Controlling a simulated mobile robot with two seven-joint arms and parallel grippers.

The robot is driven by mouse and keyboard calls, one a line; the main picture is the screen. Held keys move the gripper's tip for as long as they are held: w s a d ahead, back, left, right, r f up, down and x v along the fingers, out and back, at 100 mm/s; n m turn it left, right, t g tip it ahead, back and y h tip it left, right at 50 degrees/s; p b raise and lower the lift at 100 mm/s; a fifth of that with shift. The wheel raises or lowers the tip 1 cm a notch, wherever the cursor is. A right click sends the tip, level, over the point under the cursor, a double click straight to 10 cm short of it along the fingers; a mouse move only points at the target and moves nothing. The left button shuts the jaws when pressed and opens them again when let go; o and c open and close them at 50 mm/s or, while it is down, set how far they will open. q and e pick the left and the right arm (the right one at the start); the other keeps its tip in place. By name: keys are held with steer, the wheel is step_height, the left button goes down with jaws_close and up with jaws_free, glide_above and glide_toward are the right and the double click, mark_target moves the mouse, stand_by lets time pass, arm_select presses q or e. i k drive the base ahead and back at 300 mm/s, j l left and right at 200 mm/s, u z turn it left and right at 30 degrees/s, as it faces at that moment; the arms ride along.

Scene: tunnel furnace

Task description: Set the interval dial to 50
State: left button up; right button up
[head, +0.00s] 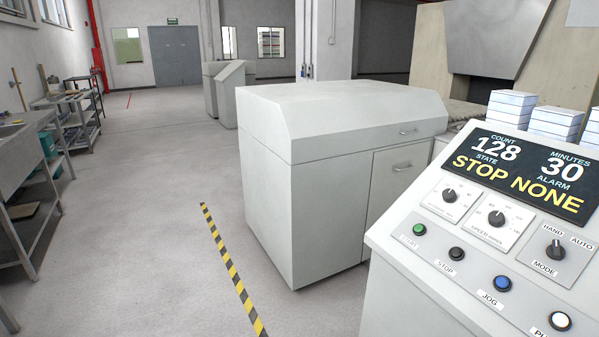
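A sloped control panel (400,231) stands at the right. It carries two black round dials on white plates: a left dial (450,195) and a middle dial (496,218). The middle plate's label appears to read SPEED; the left plate's label is too small to read surely, and it is probably the interval dial. The pointer settings of both are too small to read. The display (530,172) above shows COUNT 128, MINUTES 30, STATE STOP and ALARM NONE. Neither of my grippers shows in the head view.
Below the dials are a green START button (419,229), a black STOP button (456,254), a blue JOG button (502,284) and a white button (560,321). A MODE switch (555,249) sits right. A grey cabinet (312,180) stands behind the panel.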

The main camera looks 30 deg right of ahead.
mark_target(449, 196)
steer(key=i+j+z, duration=0.1)
steer(key=i+z, duration=0.3)
steer(key=i+j+z, duration=0.2)
steer(key=z, duration=0.2)
steer(key=i+j+z, duration=0.8)
steer(key=k+l, duration=0.05)
steer(key=k, duration=0.05)
